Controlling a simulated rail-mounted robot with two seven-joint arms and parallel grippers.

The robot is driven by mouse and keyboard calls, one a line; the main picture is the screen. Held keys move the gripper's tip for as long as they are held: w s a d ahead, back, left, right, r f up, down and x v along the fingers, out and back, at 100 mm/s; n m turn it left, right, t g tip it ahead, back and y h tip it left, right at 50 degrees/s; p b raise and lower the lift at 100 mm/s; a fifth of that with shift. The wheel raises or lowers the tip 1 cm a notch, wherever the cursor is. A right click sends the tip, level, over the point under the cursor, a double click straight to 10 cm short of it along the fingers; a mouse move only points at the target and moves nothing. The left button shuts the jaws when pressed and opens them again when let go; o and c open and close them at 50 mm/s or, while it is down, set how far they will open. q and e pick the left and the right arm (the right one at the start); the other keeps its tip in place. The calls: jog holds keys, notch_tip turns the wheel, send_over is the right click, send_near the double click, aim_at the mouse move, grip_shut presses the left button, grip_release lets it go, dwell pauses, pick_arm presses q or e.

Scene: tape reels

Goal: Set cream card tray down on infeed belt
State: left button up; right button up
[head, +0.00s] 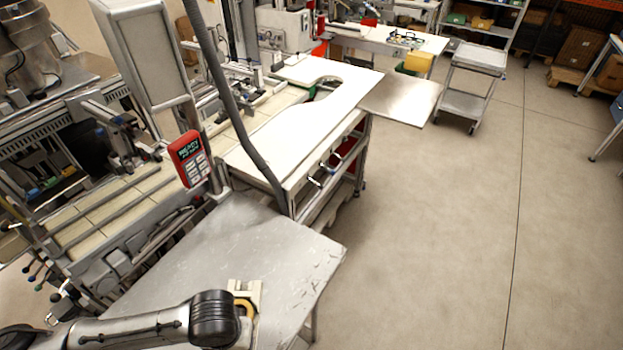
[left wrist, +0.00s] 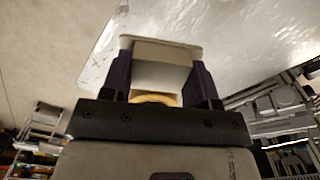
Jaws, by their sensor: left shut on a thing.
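The cream card tray (head: 246,287) is at the bottom of the head view, over the grey metal table. My left gripper (head: 242,300) is shut on it, mostly hidden behind the dark wrist. In the left wrist view the cream tray (left wrist: 160,68) sits between the two dark purple fingers of my left gripper (left wrist: 161,82). A yellow curved thing (left wrist: 155,99) shows at the tray's near side. A pale belt-like track (head: 120,205) runs along the machine at left; I cannot tell whether it is the infeed belt. My right gripper is out of view.
The scuffed grey table (head: 225,250) is clear ahead of the tray. A red handheld panel (head: 188,158) on a post stands at its far left edge. A cream-topped bench (head: 300,125) lies beyond. A trolley (head: 470,85) stands farther back; the right floor is open.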

pick_arm(q)
jog(key=w+a+r, duration=0.1)
jog(key=w+r, duration=0.5)
jog(key=r, duration=0.3)
jog(key=w+a+r, duration=0.2)
jog(key=w+r, duration=0.4)
jog(key=r, duration=0.4)
jog(key=s+r+p, duration=0.4)
jog(key=r+p, duration=0.3)
jog(key=p, duration=0.2)
jog(key=s+r+p, duration=0.5)
jog(key=r+p, duration=0.3)
jog(key=p, duration=0.2)
jog(key=shift+s+d+r, duration=0.15)
jog(key=shift+r, duration=0.1)
jog(key=shift+f, duration=0.1)
